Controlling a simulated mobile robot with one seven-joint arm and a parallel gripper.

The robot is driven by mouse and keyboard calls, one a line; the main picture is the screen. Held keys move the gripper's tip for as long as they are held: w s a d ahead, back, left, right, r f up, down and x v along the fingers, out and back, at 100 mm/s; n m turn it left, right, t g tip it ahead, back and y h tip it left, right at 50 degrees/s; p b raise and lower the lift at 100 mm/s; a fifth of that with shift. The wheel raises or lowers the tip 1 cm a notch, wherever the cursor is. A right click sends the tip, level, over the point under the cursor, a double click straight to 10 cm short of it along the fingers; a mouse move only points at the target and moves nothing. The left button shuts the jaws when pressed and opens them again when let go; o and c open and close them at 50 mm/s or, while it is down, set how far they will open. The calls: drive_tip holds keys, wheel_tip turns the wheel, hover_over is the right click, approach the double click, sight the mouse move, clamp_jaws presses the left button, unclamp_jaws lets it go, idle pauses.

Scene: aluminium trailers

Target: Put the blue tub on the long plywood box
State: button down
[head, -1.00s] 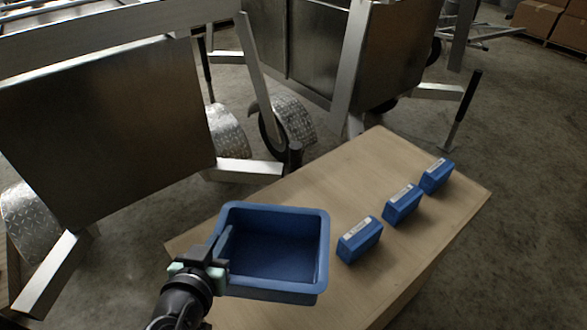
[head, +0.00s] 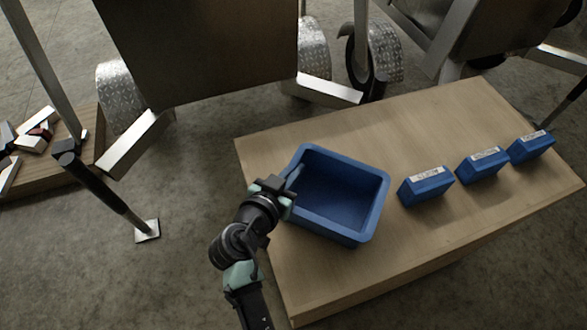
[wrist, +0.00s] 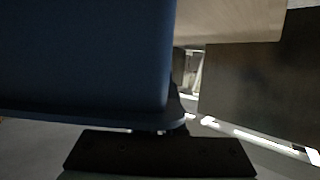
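The blue tub (head: 372,215) is an open, upright rectangular container. In the head view it is over the left part of the plywood box top (head: 330,268); I cannot tell for certain whether it touches the wood. My gripper (head: 287,196) is shut on the tub's left rim, with my arm reaching from the lower left. In the wrist view the tub's wall (wrist: 85,55) fills the upper left, close against the dark gripper body (wrist: 160,153). The fingertips are largely hidden there.
Several small blue labelled boxes (head: 426,188) stand in a row on the plywood, right of the tub. Trailers with metal wheel guards (head: 122,95) stand behind. A black-and-silver prop leg (head: 100,190) stands left. A low wooden crate (head: 60,180) with loose pieces is far left.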

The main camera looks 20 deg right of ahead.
drive_tip(key=c, duration=1)
unclamp_jaws()
drive_tip(key=shift+f, duration=0.1)
drive_tip(key=shift+c, duration=0.2)
